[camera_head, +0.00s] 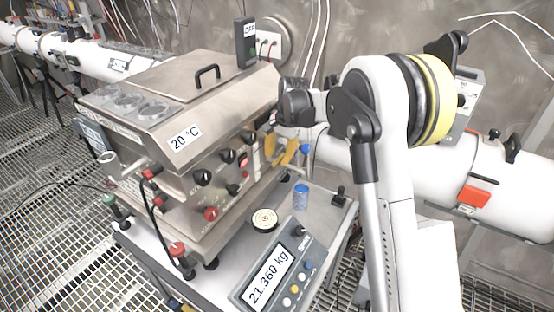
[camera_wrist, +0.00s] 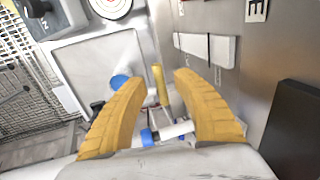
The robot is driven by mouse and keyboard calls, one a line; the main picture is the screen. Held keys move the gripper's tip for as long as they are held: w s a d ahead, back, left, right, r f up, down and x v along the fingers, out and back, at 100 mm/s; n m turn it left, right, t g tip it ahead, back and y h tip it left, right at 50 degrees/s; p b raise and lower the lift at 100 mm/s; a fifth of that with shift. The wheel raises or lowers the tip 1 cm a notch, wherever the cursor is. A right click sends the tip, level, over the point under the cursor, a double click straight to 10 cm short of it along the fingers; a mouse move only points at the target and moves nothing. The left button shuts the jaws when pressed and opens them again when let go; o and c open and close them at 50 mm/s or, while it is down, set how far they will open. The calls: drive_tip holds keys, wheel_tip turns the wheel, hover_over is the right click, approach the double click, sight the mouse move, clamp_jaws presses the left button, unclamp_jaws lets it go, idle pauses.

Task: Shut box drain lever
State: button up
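The steel box (camera_head: 205,135) marked 20 °C stands on the left in the head view. My gripper (camera_head: 280,150) is at its right side, with orange fingers pointing down. In the wrist view, my gripper (camera_wrist: 158,79) is open, its fingers apart. A thin yellow bar (camera_wrist: 160,85), which looks like the drain lever, shows in the gap between the fingertips. I cannot tell whether a finger touches it. A white pipe-like part (camera_wrist: 176,131) with a blue piece lies lower between the fingers. The lever cannot be made out in the head view.
A scale (camera_head: 270,278) reading 21.360 kg stands in front of the box. A blue cylinder (camera_head: 301,192) and a round target-marked disc (camera_head: 264,218) are on its plate. A white beam pipe (camera_head: 440,185) runs behind my arm. The box's steel wall (camera_wrist: 262,65) is close on the right.

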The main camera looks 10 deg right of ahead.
wheel_tip(320, 180, up, 10)
drive_tip(key=s+d, duration=0.1)
drive_tip(key=shift+s+d+r, duration=0.25)
drive_tip(key=shift+s, duration=0.05)
